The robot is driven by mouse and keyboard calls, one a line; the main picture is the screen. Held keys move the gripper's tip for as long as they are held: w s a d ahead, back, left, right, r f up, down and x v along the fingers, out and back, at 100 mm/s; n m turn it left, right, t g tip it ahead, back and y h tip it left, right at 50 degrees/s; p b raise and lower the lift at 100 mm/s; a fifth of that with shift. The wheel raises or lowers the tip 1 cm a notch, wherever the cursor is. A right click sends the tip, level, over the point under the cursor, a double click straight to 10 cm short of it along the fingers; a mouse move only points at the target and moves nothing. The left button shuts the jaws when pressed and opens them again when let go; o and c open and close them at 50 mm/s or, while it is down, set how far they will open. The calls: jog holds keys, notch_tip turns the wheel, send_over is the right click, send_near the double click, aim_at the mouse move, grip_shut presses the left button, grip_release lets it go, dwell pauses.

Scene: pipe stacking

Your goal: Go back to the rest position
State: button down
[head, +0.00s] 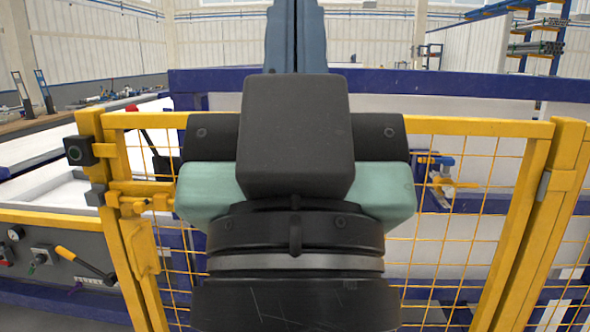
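My gripper (296,30) is in the middle of the head view, pointing away from me. Its two blue-grey fingers stand side by side, close together, with only a thin dark line between them. The gripper's dark and pale green body and the black wrist cover the centre of the view. No pipe shows near the gripper.
A yellow mesh fence (470,220) with a gate post (565,190) stands ahead. Behind it is a machine with a blue beam (450,84). A control panel (50,258) is at lower left, a workbench (50,130) at far left. A rack with pipes (538,48) stands at back right.

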notch_tip(320, 180, up, 16)
jog(key=p, duration=1.4)
jog(key=shift+r, duration=0.25)
